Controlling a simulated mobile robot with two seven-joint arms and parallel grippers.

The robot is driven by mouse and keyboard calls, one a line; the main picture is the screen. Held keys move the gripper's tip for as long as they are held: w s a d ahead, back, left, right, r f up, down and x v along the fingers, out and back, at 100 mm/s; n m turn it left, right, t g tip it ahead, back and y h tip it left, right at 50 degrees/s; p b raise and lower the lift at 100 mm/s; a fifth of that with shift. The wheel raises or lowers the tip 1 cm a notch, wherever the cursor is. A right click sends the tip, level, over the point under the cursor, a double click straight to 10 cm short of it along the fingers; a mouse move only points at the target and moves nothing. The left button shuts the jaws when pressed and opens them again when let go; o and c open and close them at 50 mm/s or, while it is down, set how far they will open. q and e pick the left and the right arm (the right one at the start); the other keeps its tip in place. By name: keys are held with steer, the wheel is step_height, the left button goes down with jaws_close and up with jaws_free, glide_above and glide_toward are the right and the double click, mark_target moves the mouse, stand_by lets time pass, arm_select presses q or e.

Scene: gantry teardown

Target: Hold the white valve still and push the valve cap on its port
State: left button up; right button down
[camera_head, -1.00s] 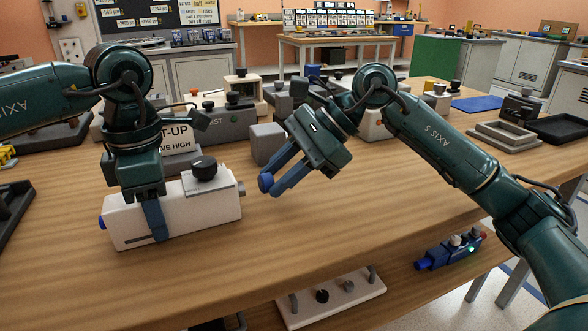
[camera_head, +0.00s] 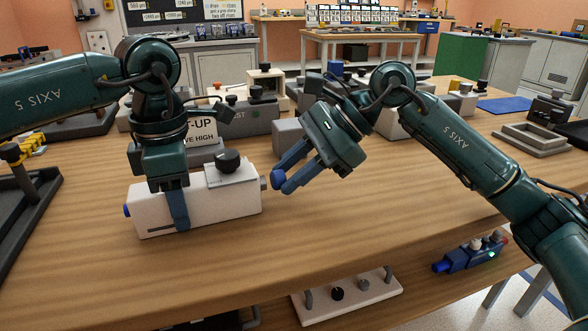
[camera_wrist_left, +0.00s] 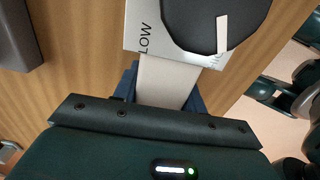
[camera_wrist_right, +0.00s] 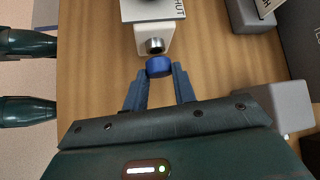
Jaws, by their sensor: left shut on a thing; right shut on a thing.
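The white valve (camera_head: 200,207) stands on the wooden bench, with a black knob (camera_head: 228,161) on a grey plate on top. A blue piece (camera_head: 127,210) sits at its left end and a bare metal port (camera_head: 263,183) at its right end. My left gripper (camera_head: 179,210) points down and is shut on the valve's body, also seen in the left wrist view (camera_wrist_left: 165,85). My right gripper (camera_head: 287,173) is shut on the blue valve cap (camera_head: 279,180). In the right wrist view the cap (camera_wrist_right: 159,67) faces the port (camera_wrist_right: 155,46), nearly in line, with a very small gap.
A grey block (camera_head: 289,138) and a grey fixture (camera_head: 250,120) stand behind the valve. A dark tray (camera_head: 40,215) lies at the left. The bench (camera_head: 400,195) is clear in front and to the right. A lower shelf holds a white panel (camera_head: 345,296) and a blue valve (camera_head: 470,255).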

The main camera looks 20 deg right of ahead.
steer(key=shift+a, duration=0.7)
steer(key=shift+a, duration=0.55)
steer(key=c, duration=1.1)
jaws_free()
steer(key=shift+o, duration=0.2)
arm_select(q)
steer(key=o, duration=1.2)
arm_select(e)
steer(key=d+f+v, duration=0.2)
steer(key=v, duration=1.2)
steer(key=shift+w+d+r, duration=0.2)
steer(key=shift+d+r, duration=0.05)
steer(key=shift+r, duration=0.1)
